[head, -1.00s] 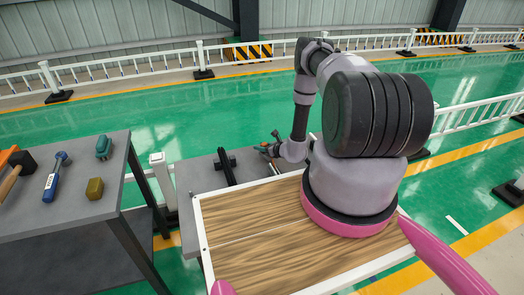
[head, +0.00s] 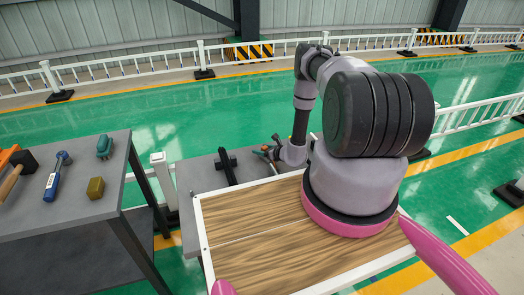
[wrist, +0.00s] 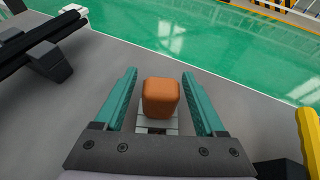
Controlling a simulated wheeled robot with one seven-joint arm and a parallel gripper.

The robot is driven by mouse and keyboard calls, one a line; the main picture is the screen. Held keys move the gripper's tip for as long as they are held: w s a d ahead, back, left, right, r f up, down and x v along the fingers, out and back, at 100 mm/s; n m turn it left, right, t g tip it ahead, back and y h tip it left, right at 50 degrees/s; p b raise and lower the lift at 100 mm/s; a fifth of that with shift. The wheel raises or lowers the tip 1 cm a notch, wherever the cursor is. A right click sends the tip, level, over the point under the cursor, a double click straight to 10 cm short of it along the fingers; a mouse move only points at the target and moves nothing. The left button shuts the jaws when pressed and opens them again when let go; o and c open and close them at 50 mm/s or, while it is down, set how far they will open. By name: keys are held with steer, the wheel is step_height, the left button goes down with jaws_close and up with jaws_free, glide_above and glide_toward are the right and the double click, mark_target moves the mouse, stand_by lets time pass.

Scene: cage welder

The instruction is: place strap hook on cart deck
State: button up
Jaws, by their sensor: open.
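My gripper (wrist: 162,105) is open in the wrist view, with its two teal fingers on either side of an orange rounded block (wrist: 161,97). Gaps show between the block and both fingers. The block is over a small pale plate on a grey tabletop (wrist: 120,70). I cannot tell whether this block is part of the strap hook. In the head view my gripper (head: 272,151) is small, over the grey table at the deck's far side. The cart deck (head: 245,250) is a wooden surface with a white rim, partly hidden by my arm.
A black bar on a block (head: 228,166) lies left of my gripper, also in the wrist view (wrist: 45,50). A yellow object (wrist: 310,138) is at the wrist view's right edge. A left table (head: 60,215) holds tools and an olive block (head: 95,188). The deck's visible wood is clear.

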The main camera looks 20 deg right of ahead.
steer(key=v, duration=1.2)
steer(key=w+a+r+n+g+y, duration=0.1)
steer(key=w+a+r+n+y, duration=0.15)
steer(key=r, duration=0.65)
steer(key=w+a+r+n+g+y, duration=0.1)
steer(key=w+a+r+n+y, duration=0.15)
steer(key=r, duration=0.55)
steer(key=s+a+r+n+g+y, duration=0.15)
steer(key=a+r+n, duration=0.25)
steer(key=r, duration=0.6)
steer(key=s+a+r+n+g+y, duration=0.1)
steer(key=s+a+r+n+g, duration=0.25)
steer(key=r, duration=0.55)
steer(key=s+a+r+n+g+h, duration=0.4)
steer(key=s+r+n, duration=0.6)
steer(key=r, duration=0.5)
steer(key=s+d+r+n+t+h, duration=0.2)
steer(key=s+r, duration=0.3)
steer(key=s, duration=0.3)
steer(key=s+d+r+n+t+h, duration=0.2)
steer(key=s+r, duration=0.4)
steer(key=s, duration=0.3)
steer(key=shift+s+d+n+t+h, duration=0.25)
steer(key=shift+n+t+h, duration=0.2)
steer(key=shift+t+h, duration=0.65)
steer(key=shift+r, duration=0.15)
